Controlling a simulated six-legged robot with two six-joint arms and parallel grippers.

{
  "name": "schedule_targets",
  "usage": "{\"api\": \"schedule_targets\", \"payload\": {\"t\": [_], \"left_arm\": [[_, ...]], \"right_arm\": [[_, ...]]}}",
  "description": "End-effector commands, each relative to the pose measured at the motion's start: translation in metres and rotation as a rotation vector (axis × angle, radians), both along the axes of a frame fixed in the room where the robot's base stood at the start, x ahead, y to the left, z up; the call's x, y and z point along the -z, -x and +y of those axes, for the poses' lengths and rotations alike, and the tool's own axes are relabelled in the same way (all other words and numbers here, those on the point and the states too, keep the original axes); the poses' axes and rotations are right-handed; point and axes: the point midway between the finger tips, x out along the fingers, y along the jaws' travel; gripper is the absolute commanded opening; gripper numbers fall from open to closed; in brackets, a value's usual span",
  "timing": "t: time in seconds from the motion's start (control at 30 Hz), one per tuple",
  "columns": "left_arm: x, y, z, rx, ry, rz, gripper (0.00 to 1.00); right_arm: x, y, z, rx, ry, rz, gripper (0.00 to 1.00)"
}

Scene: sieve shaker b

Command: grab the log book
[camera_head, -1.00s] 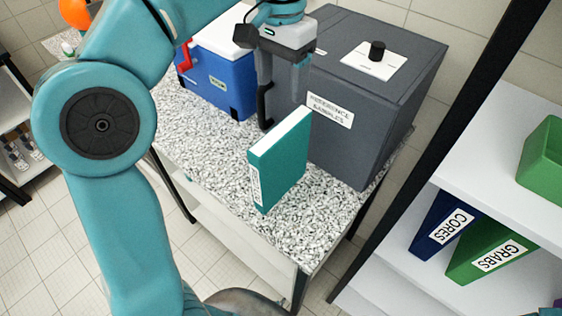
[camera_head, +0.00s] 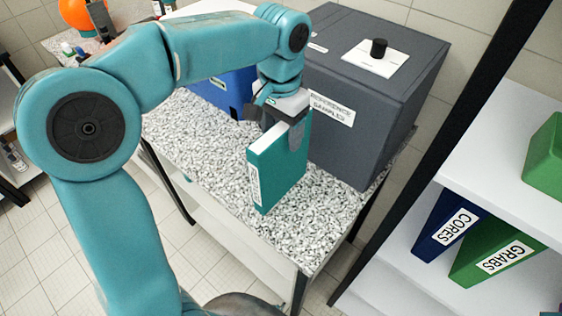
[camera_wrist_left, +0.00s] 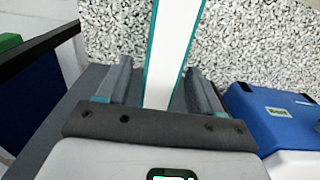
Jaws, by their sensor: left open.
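The log book, a teal binder (camera_head: 278,178) with a white top edge and a white spine label, stands upright on the speckled bench top (camera_head: 225,165). My left gripper (camera_head: 291,137) is over the binder's upper part, pointing down. In the left wrist view the white edge of the binder (camera_wrist_left: 174,50) lies between the two open fingers (camera_wrist_left: 160,92). A gap shows on each side, so the fingers do not appear to press on it. The gripper hides part of the binder's top in the head view. My right gripper is not in view.
A grey reference samples box (camera_head: 365,100) stands close behind the binder. A blue cooler (camera_head: 232,92) is farther left, partly behind my arm. A shelf (camera_head: 500,190) with a blue CORES binder (camera_head: 447,228) and green GRABS binder (camera_head: 495,250) is at right.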

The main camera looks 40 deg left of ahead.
Motion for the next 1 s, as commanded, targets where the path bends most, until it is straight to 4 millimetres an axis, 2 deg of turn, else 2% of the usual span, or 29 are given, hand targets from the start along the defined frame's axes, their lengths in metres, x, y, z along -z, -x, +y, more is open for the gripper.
{"api": "schedule_targets", "payload": {"t": [0.07, 0.1, 0.17, 0.2, 0.3, 0.63, 0.77, 0.87, 1.0], "left_arm": [[0.0, 0.0, 0.0, 0.0, 0.0, 0.0, 0.66], [0.0, 0.0, 0.0, 0.0, 0.0, 0.0, 0.59], [0.0, 0.0, 0.0, 0.0, 0.0, 0.0, 0.4], [0.0, 0.0, 0.0, 0.0, 0.0, 0.0, 0.27], [-0.001, 0.0, 0.0, 0.0, 0.0, 0.0, 0.0], [-0.002, 0.0, 0.0, 0.0, 0.0, -0.002, 0.0], [-0.009, -0.001, 0.0, 0.0, -0.001, -0.005, 0.0], [-0.022, -0.001, 0.0, 0.0, 0.0, -0.007, 0.0], [-0.057, -0.002, 0.0, 0.0, 0.0, -0.01, 0.0]], "right_arm": [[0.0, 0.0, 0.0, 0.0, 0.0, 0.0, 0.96], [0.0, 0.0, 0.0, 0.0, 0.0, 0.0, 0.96], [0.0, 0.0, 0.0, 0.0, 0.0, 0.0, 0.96], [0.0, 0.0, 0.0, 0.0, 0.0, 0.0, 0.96], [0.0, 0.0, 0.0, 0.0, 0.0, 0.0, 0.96], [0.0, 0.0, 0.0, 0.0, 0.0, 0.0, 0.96], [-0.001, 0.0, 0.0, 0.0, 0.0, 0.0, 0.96], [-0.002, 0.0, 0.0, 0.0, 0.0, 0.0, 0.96], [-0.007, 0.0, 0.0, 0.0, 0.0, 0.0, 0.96]]}}
